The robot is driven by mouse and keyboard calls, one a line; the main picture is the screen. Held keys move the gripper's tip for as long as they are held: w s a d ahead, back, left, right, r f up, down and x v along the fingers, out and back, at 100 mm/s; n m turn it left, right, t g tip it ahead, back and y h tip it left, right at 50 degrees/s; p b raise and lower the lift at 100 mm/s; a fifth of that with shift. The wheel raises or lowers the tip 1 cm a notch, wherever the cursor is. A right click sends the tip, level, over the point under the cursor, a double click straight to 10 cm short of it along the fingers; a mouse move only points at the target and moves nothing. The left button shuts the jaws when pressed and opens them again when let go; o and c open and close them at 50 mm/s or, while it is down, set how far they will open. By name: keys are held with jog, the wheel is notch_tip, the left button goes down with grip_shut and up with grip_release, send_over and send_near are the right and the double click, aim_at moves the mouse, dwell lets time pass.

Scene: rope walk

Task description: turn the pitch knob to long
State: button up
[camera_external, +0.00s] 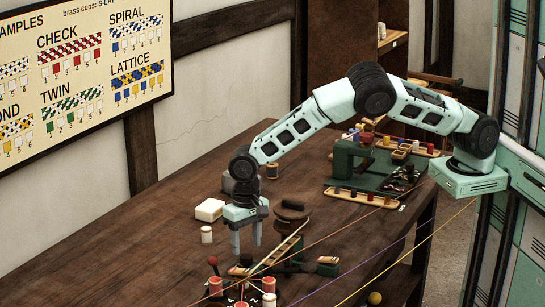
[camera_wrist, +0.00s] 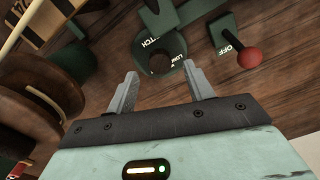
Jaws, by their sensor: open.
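The pitch knob (camera_wrist: 160,62) is a dark round cap on a green plate in the wrist view, with partly hidden white lettering around it. I cannot tell which mark it points to. My gripper (camera_wrist: 160,70) is open, pointing down, with one finger on each side of the knob in that view. Whether the fingers touch it or are level with it is unclear. In the external view my gripper (camera_external: 246,250) hangs over the front of the bench, just above a small black knob (camera_external: 246,259).
A red-balled lever (camera_wrist: 248,58) beside an OFF label stands close right of the knob in the wrist view. Brown round wooden parts (camera_wrist: 30,115) lie left. A white block (camera_external: 209,210) and several coloured strands are nearby. The bench (camera_external: 130,240) is clear to the left.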

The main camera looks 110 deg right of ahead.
aim_at(246, 256)
jog(key=shift+f, duration=1.7)
jog(key=c, duration=1)
jog(key=shift+o, duration=0.2)
jog(key=shift+n, duration=0.3)
jog(key=n+b, duration=0.1)
jog(key=n, duration=0.2)
jog(key=shift+n, duration=0.3)
jog(key=shift+n+b, duration=0.8)
jog(key=shift+n, duration=1.4)
